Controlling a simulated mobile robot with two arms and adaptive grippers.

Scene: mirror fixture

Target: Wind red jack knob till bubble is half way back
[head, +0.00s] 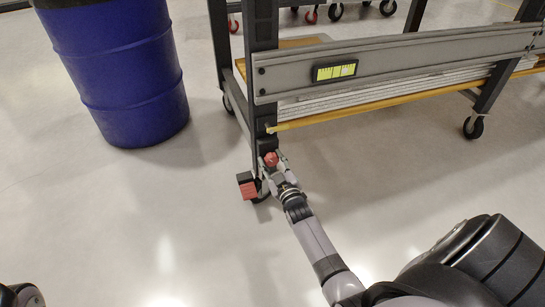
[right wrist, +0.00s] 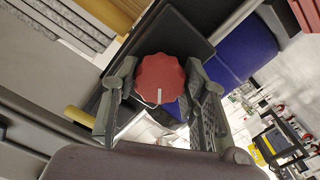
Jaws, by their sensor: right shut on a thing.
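The red jack knob (head: 271,159) sits low on the dark leg of the cart. In the right wrist view the scalloped red knob (right wrist: 160,79) has a white pointer mark near its lower rim. My right gripper (head: 269,168) is shut on the knob, with one finger on each side of it, as the right wrist view (right wrist: 159,90) shows. The yellow-green level vial (head: 335,71) in its black frame is on the grey rail. Its bubble is too small to place.
A blue drum (head: 120,75) stands at the left. The grey rail (head: 410,52) crosses above my right arm. The pale floor (head: 150,220) is clear in front.

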